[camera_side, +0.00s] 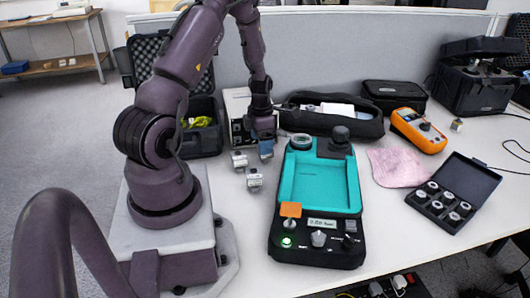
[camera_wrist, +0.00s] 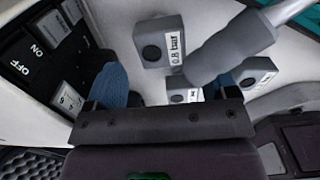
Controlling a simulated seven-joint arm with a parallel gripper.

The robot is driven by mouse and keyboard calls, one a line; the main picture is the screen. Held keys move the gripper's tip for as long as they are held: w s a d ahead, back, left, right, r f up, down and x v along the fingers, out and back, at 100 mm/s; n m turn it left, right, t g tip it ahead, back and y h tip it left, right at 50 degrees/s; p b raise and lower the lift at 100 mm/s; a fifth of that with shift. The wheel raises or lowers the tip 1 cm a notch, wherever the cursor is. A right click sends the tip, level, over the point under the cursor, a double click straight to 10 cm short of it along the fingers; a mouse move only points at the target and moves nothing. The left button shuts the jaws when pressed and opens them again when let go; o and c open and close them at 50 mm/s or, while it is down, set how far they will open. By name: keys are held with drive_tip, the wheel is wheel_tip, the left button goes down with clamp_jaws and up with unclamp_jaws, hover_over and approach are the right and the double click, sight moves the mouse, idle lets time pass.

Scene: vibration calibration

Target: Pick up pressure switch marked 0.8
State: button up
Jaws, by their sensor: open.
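Small grey pressure switches stand on the white table. In the wrist view one block (camera_wrist: 153,47) carries a white label reading "0.8 bar" and a dark round port. It lies beyond the fingertips. A second block (camera_wrist: 262,66) with a white label is at right, its text unclear. Another labelled piece (camera_wrist: 185,96) shows between the fingers, partly hidden. In the side view two switches (camera_side: 239,160) (camera_side: 254,181) stand by the gripper; their labels are unreadable. My gripper (camera_wrist: 167,80) has blue fingers, open, apart from the 0.8 block. In the side view it (camera_side: 261,147) is low above the table.
A panel with ON and OFF markings (camera_wrist: 38,55) is close on the left in the wrist view. In the side view a teal-and-black calibrator (camera_side: 318,248) stands right of the switches. A black pouch (camera_side: 365,128) lies behind. An orange meter (camera_side: 420,130) is farther right.

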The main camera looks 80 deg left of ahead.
drive_tip(key=f, duration=0.5)
drive_tip(key=shift+w+d, duration=0.1)
drive_tip(key=shift+w, duration=0.15)
drive_tip(key=shift+r, duration=0.1)
drive_tip(key=c, duration=1.2)
drive_tip(key=shift+r, duration=0.6)
drive_tip(key=s+d+r, duration=0.4)
drive_tip(key=d+r, duration=0.1)
drive_tip(key=r, duration=0.3)
drive_tip(key=s+d+r, duration=0.4)
drive_tip(key=d+r, duration=0.2)
drive_tip(key=r, duration=0.1)
drive_tip(key=shift+s+r, duration=0.35)
drive_tip(key=shift+r, duration=0.05)
